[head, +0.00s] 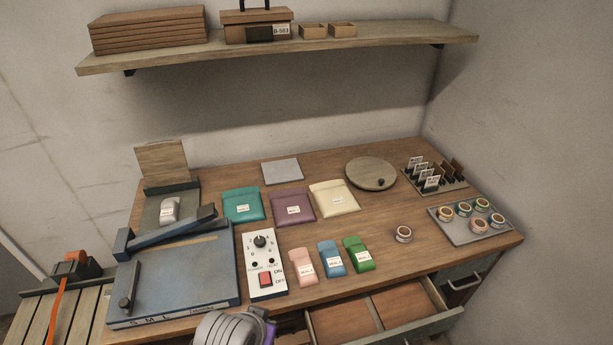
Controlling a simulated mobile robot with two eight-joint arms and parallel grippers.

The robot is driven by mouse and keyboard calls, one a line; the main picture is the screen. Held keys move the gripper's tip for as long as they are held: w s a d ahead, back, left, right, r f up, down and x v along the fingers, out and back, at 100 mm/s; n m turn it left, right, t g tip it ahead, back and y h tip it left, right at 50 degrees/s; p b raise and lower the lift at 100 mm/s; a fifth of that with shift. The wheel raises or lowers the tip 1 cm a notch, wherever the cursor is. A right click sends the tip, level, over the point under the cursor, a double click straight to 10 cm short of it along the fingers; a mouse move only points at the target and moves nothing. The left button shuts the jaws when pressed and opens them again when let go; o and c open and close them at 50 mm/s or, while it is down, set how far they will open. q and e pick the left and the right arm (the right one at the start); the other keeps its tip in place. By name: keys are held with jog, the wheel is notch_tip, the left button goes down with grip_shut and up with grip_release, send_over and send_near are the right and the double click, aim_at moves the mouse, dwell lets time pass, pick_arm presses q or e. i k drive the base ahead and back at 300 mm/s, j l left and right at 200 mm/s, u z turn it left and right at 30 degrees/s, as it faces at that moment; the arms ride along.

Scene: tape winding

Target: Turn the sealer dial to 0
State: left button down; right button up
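The sealer (180,276) is a blue flat machine with a raised bar, at the left front of the table. A white control panel (266,277) lies against its right side. The black round dial (260,241) is near the top of the panel, with small marks around it. The marks and the dial's setting are too small to read surely. A grey, ribbed part of my own arm shows at the bottom edge, in front of the panel. Neither gripper's fingers are in view, and nothing touches the dial.
Three pouches, teal (242,205), purple (292,207) and cream (334,199), lie behind the panel. Small pink, blue and green packets (358,254) lie to its right. A drawer (386,313) stands open at the front. A shelf (290,48) hangs above.

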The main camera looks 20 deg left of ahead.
aim_at(259, 240)
jog(key=j+u, duration=0.25)
jog(key=u, duration=0.15)
jog(key=j+u, duration=0.2)
jog(key=u, duration=0.15)
jog(key=i+j+u, duration=0.1)
jog(key=u, duration=0.3)
jog(key=i+j+u, duration=0.1)
jog(key=j+u, duration=0.25)
